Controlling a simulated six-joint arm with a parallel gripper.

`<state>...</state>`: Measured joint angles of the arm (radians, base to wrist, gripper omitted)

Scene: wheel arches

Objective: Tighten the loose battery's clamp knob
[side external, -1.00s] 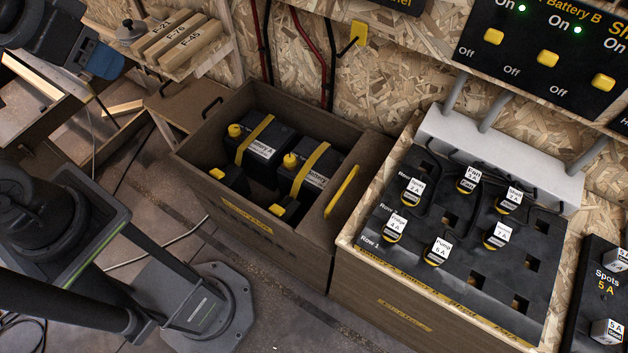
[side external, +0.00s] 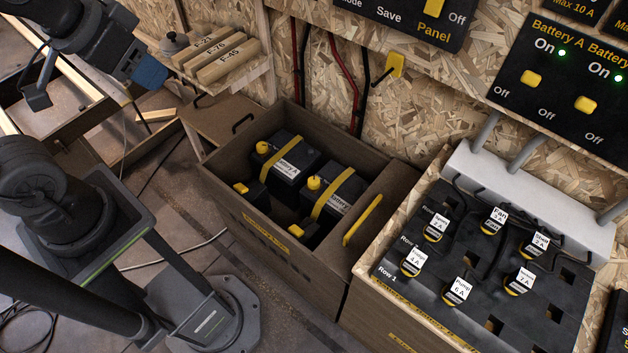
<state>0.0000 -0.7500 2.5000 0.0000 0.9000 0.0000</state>
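Battery A (side external: 292,152) and a second battery (side external: 340,190), its label only partly readable, sit side by side in a brown open box (side external: 310,263). Each has a yellow strap across its top and a round yellow knob at its left: one knob (side external: 262,147) on battery A, one knob (side external: 314,183) on the other. In front of them sit two low dark blocks with yellow tops, a left block (side external: 243,189) and a right block (side external: 297,230). I cannot tell which battery is loose. My gripper (side external: 95,86) hangs at upper left, away from the box, its fingers apart and empty.
A shelf with labelled wooden blocks (side external: 228,62) stands behind the box. A yellow handle (side external: 362,219) is at the box's right end. A black panel of labelled plugs (side external: 480,260) lies to the right. A yellow wall hook (side external: 395,65) juts out above.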

